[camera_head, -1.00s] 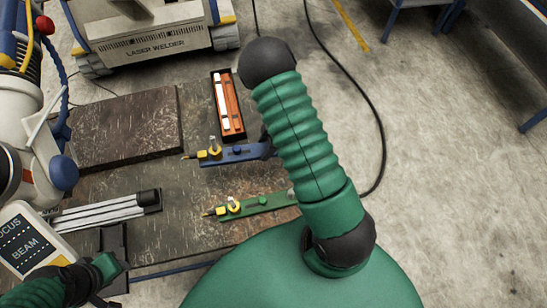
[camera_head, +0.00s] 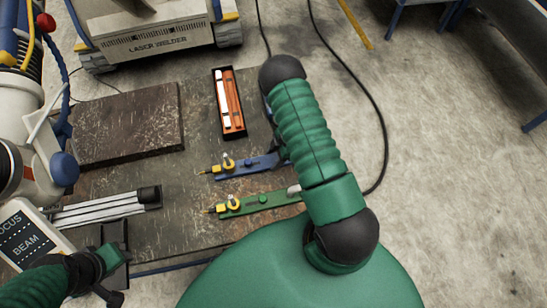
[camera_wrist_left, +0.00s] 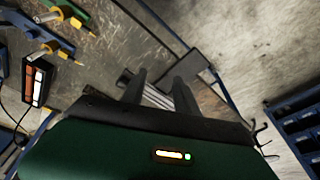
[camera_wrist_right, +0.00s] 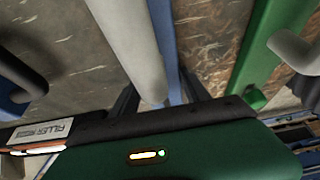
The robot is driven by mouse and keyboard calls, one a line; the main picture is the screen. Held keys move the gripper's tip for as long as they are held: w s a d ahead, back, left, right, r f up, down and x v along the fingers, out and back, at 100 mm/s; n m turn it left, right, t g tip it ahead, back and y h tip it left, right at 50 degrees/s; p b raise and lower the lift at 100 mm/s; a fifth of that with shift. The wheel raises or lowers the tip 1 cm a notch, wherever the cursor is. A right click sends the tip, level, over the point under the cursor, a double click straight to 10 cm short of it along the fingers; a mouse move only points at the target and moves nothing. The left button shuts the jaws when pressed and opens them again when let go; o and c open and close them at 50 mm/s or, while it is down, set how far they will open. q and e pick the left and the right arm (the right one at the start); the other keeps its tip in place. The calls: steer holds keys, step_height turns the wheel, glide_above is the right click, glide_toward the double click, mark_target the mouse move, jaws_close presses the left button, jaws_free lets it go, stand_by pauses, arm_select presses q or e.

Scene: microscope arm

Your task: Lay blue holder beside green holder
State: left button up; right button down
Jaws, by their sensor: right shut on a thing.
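The blue holder (camera_head: 247,168), a bar with a yellow clamp at its left end, is above or on the worktable behind the green holder. My right gripper (camera_head: 282,154) is shut on its right end; the blue bar also shows between the fingers in the right wrist view (camera_wrist_right: 165,40). It is slightly tilted to the green holder (camera_head: 262,202), with a narrow gap between them. Whether it touches the table is unclear. The green holder lies flat and also shows in the right wrist view (camera_wrist_right: 262,45). My left gripper (camera_wrist_left: 160,92) is open and empty near the grey rods.
A black box with orange and white sticks (camera_head: 229,103) stands behind the blue holder. A dark raised slab (camera_head: 125,125) lies at the back left. Grey rods (camera_head: 105,208) lie at the left front. A focus and beam panel (camera_head: 30,235) is at far left.

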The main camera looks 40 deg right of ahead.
steer(key=c, duration=0.9)
jaws_free()
steer(key=shift+s+a, duration=0.1)
steer(key=shift+o, duration=1.3)
steer(key=shift+a, duration=0.25)
steer(key=shift+o, duration=0.6)
steer(key=shift+a+r, duration=0.15)
steer(key=shift+a, duration=0.3)
steer(key=shift+s+d+r+p, duration=0.15)
steer(key=shift+d+r+p, duration=0.5)
steer(key=shift+d+p, duration=0.2)
steer(key=s+d, duration=0.1)
steer(key=d, duration=0.2)
steer(key=s+d, duration=0.2)
steer(key=d, duration=0.1)
steer(key=s+d+b, duration=0.1)
steer(key=d, duration=0.2)
steer(key=shift+s+f, duration=0.25)
steer(key=shift+s, duration=0.15)
arm_select(q)
steer(key=shift+w+a+r, duration=0.1)
steer(key=shift+a+r, duration=0.05)
steer(key=shift+a, duration=0.55)
arm_select(e)
steer(key=shift+s+d+r, duration=0.1)
steer(key=shift+s+d, duration=0.25)
steer(key=shift+d, duration=0.1)
